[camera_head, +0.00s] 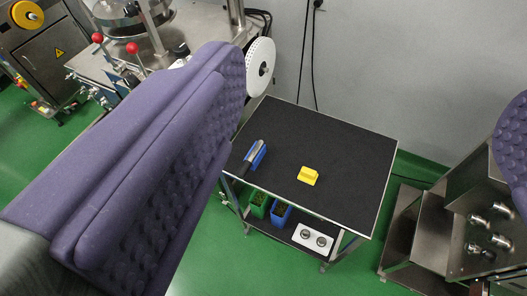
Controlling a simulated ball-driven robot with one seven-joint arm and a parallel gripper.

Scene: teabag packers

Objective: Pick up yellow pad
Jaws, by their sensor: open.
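My gripper (370,150) shows as two purple, studded fingers, a large one at the left and the edge of another at the far right. They are wide apart with nothing between them close up. The pad appears between them in the picture, well beyond them and not touched. The large finger hides part of the scene at the left.
A blue and dark tool (254,156) lies left of the pad. The table's lower shelf holds a green bin (258,204), a blue bin (280,212) and a white box (312,238). A steel stepped unit (430,225) stands at the right, machinery at the upper left. Green floor is clear in front.

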